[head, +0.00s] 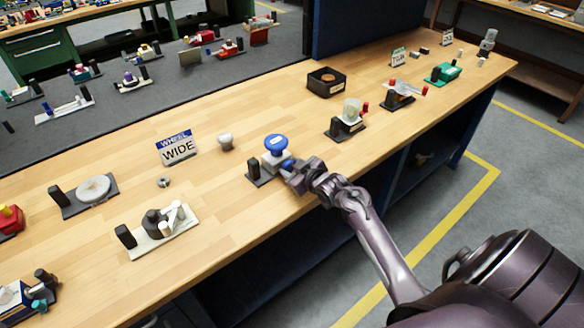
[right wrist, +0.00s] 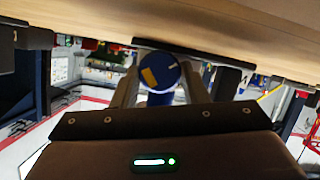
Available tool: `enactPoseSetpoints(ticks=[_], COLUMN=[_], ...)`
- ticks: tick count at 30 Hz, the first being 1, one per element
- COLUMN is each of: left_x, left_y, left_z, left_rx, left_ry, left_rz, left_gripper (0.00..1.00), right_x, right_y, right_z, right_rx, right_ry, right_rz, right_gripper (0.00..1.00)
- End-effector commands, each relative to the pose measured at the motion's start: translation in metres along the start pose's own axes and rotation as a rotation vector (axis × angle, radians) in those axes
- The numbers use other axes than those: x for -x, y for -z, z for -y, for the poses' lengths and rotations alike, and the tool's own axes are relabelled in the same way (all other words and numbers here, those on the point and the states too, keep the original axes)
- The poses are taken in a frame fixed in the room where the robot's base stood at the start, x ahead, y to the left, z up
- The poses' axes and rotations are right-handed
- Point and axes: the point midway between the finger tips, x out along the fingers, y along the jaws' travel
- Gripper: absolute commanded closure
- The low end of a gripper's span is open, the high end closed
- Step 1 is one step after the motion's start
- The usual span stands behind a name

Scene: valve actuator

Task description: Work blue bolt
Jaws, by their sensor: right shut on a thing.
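The blue bolt (right wrist: 168,66) is a round blue end with a yellow patch, between the two fingers of my right gripper (right wrist: 158,90) in the right wrist view. My right gripper (head: 288,167) is shut on it, against the right side of a small valve unit. In the head view a small blue part (head: 287,164) shows at the fingertips, mostly hidden. The unit has a pale block (head: 270,160) with a blue round knob (head: 275,144) on top and a black post (head: 253,169) at its left. My left gripper is not in view.
The unit stands on a wooden bench (head: 225,185) near its front edge. Another valve unit (head: 348,120) and a black box (head: 327,81) are to the right.

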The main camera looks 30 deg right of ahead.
Motion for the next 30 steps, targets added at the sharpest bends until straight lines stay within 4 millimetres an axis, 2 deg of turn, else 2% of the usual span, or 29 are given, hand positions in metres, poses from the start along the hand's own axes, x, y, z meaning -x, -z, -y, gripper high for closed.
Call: enactPoseSetpoints(ticks=[11,21,30], left_x=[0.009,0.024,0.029], left_y=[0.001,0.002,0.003], left_z=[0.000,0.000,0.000], left_rx=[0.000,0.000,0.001], left_ry=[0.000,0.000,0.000], left_rz=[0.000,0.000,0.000], left_gripper=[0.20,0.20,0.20], right_x=[0.001,0.000,0.000], right_y=[0.002,0.002,0.000], right_z=[-0.002,-0.004,-0.005], right_rx=[-0.072,-0.280,-0.424], right_ry=[0.030,0.116,0.175], right_rz=[0.001,0.000,-0.001], right_gripper=[0.83,0.83,0.83])
